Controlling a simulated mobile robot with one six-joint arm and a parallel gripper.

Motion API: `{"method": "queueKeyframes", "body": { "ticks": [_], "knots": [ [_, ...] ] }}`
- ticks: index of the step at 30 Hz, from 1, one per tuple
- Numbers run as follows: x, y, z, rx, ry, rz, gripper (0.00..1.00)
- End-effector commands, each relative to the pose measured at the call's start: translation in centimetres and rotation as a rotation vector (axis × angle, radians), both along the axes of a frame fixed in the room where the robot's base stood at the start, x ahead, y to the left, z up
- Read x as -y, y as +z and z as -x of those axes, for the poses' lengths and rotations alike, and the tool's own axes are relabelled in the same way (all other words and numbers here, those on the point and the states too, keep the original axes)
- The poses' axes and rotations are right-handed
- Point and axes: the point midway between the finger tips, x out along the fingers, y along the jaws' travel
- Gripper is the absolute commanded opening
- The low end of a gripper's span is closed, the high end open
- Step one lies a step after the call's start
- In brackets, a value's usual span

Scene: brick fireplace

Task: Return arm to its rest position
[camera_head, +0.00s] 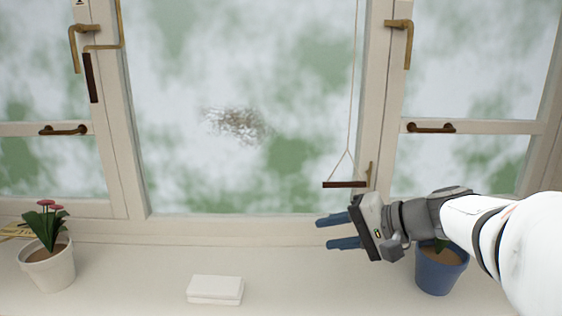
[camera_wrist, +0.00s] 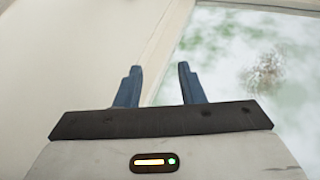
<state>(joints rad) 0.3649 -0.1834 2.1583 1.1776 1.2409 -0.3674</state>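My gripper (camera_head: 330,231) is in the right half of the head view, in front of the window and above the sill. Its two blue fingers point left and stand apart with nothing between them. In the wrist view the gripper (camera_wrist: 158,85) is also open and empty, with the window frame and glass behind it. My white arm reaches in from the right edge of the head view.
A blue pot (camera_head: 437,275) stands on the sill below my arm, partly hidden. A white box (camera_head: 215,290) lies mid-sill. A white flowerpot (camera_head: 52,268) stands at left. A dark bar (camera_head: 344,184) hangs on a cord above my gripper. Window handles (camera_head: 399,38) stick out.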

Motion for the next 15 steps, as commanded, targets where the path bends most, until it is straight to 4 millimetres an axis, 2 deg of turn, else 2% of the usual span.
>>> {"method": "queueKeyframes", "body": {
  "ticks": [1, 7, 12, 15],
  "knots": [
    [-0.8, 1.7, 1.5, -0.039, 0.032, 0.072, 0.35],
    [-1.2, 1.6, 7.4, -0.166, 0.132, 0.395, 0.35],
    [0.5, 2.9, 11.4, -0.199, 0.207, 0.682, 0.35],
    [1.8, 4.0, 13.1, -0.190, 0.244, 0.834, 0.35]
  ]
}}
